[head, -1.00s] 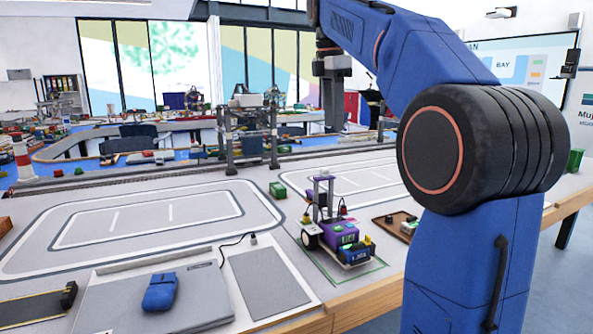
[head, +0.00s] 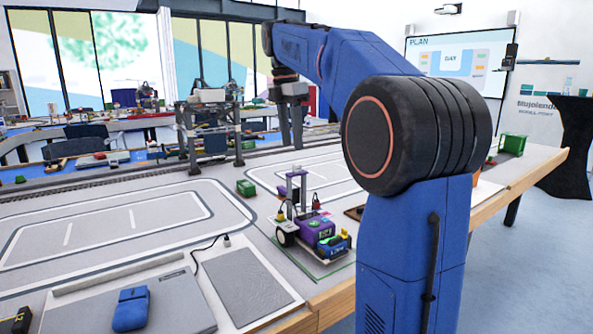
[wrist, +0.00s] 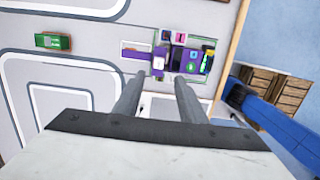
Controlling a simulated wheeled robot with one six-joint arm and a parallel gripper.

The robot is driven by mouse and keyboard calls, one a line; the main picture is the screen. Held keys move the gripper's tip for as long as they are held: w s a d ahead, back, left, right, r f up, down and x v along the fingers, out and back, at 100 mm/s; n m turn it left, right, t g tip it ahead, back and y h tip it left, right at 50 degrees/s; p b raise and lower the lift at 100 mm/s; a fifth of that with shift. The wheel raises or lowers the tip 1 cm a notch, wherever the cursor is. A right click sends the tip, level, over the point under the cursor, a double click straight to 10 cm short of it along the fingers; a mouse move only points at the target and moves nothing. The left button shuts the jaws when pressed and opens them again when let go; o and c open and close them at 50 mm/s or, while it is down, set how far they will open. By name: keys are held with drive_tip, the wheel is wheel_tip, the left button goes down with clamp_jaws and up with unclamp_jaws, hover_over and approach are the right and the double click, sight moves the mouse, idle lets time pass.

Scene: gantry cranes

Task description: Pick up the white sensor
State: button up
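A small wheeled toy vehicle (head: 320,236) with a purple body stands on the table. A small whitish piece, apparently the white sensor (wrist: 160,63), shows on the vehicle in the wrist view, beside a purple arm-like part. In the head view a pale piece (head: 297,171) tops the vehicle's mast; I cannot tell if it is the same part. My gripper (wrist: 157,82) points down with its two grey fingers apart and nothing between them. The sensor lies just beyond the fingertips in the wrist view. In the head view my gripper (head: 291,140) hangs beyond the vehicle.
A green block (head: 245,187) lies left of the vehicle; it also shows in the wrist view (wrist: 53,41). A gantry crane (head: 210,120) stands behind. A blue pouch (head: 131,308) lies on a grey panel at the front left. The marked white tabletop between is mostly clear.

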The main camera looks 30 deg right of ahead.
sight(297, 164)
drive_tip(key=shift+w+d+f, duration=0.1)
drive_tip(key=shift+d+f, duration=0.2)
drive_tip(key=shift+f, duration=0.9)
drive_tip(key=shift+w+d+f, duration=0.1)
drive_tip(key=shift+d+f, duration=0.15)
drive_tip(key=shift+f, duration=0.95)
drive_tip(key=shift+d+f, duration=0.3)
drive_tip(key=shift+f, duration=0.9)
clamp_jaws()
